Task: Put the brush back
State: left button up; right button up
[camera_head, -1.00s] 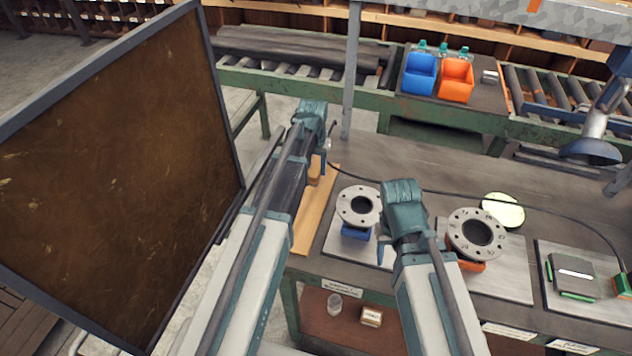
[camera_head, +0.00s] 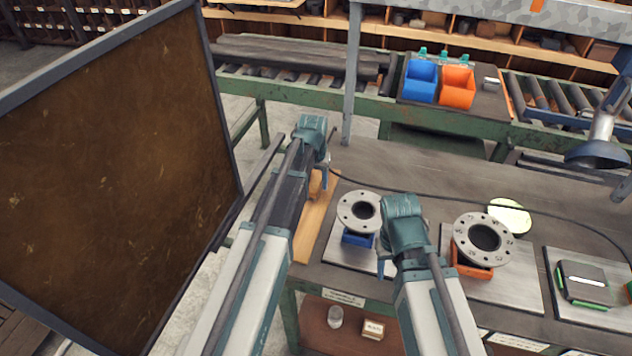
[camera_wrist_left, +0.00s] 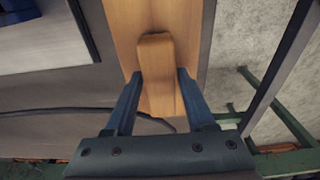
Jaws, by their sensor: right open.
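The brush (camera_wrist_left: 157,75) is a light-wood piece with a rounded end, in line with a long light-wood board (camera_wrist_left: 125,20) behind it in the left wrist view. The board also shows left of the bench in the head view (camera_head: 312,232). My left gripper (camera_wrist_left: 159,74) has its two blue fingers on either side of the brush. I cannot tell whether they press on it or whether the brush touches the board. The brush's far side is hidden. My right gripper (camera_head: 384,262) is open, pointing down between the two flanged pipes.
A flanged pipe on a blue holder (camera_head: 358,212) and one on an orange holder (camera_head: 483,240) stand on metal plates. A black cable (camera_head: 450,193) crosses the bench. A large brown panel (camera_head: 110,180) stands left. The bench (camera_head: 400,165) is clear at the back.

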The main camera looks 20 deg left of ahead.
aim_at(314, 183)
pick_arm(q)
jog(key=shift+o, duration=1)
notch_tip(314, 183, up, 12)
jog(key=s+p, duration=0.2)
jog(key=p, duration=1)
jog(key=s+d+m, duration=0.1)
jog(key=s+d, duration=0.3)
jog(key=s, duration=0.3)
jog(key=s+d+m+g, duration=0.1)
jog(key=s+d, duration=0.4)
jog(key=s, duration=0.2)
jog(key=s+d+m+y, duration=0.1)
jog(key=s+d, duration=0.3)
jog(key=s, duration=0.4)
jog(key=shift+d+g, duration=0.15)
jog(key=shift+g, duration=0.15)
pick_arm(e)
notch_tip(314, 183, up, 12)
